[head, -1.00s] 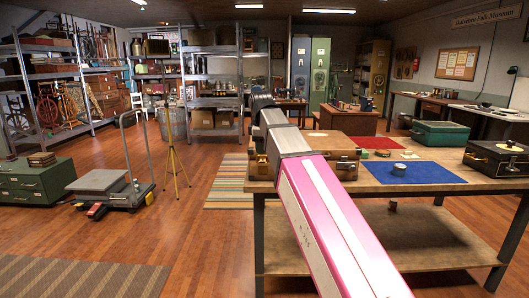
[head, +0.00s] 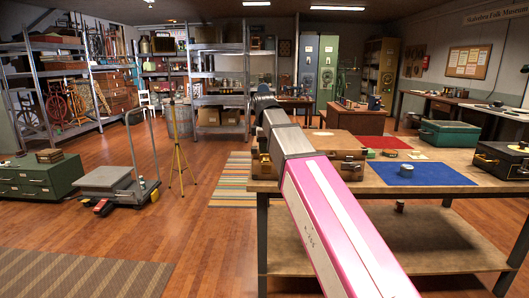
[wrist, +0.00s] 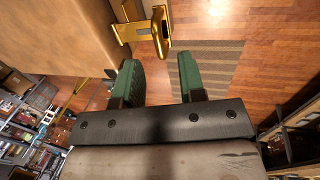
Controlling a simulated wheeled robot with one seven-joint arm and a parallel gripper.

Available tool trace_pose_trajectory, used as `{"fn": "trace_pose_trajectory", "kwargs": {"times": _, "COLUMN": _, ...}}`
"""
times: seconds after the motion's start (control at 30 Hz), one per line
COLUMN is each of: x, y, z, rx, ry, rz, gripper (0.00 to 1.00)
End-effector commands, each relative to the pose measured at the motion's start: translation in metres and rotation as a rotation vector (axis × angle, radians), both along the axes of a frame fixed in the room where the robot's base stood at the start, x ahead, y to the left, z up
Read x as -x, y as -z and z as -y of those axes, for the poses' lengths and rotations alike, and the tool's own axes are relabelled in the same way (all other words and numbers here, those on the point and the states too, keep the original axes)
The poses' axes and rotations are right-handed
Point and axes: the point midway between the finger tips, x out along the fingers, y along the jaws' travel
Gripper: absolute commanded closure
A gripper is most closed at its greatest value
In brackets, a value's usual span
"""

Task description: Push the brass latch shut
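A brass latch (wrist: 130,30) is fixed to the edge of a tan-brown case (wrist: 70,35) in the wrist view. Its rounded brass loop (wrist: 160,30) stands out from the case side. In the head view the brown case (head: 345,148) lies on the near end of the workbench, partly hidden by my arm, with brass fittings at its left end. My gripper (wrist: 160,78) has two green-padded fingers, apart with nothing between them. The latch lies beyond the fingertips, and I see no contact. In the head view my arm hides the fingers.
The workbench (head: 420,178) also bears a blue mat (head: 432,176) with a small round tin (head: 407,170), a green case (head: 450,133) and a black case (head: 505,158). A tripod (head: 181,165) and a trolley (head: 105,178) stand left.

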Motion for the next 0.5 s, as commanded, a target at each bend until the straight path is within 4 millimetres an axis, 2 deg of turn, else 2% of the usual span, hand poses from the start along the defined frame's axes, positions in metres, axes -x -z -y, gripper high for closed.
{"fn": "trace_pose_trajectory", "kwargs": {"times": 0.2, "x": -0.005, "y": 0.021, "z": 0.0, "rx": 0.0, "ry": 0.0, "rz": 0.0, "gripper": 0.63}}
{"fn": "trace_pose_trajectory", "kwargs": {"times": 0.5, "x": -0.007, "y": 0.028, "z": 0.0, "rx": 0.0, "ry": 0.0, "rz": 0.0, "gripper": 0.63}}
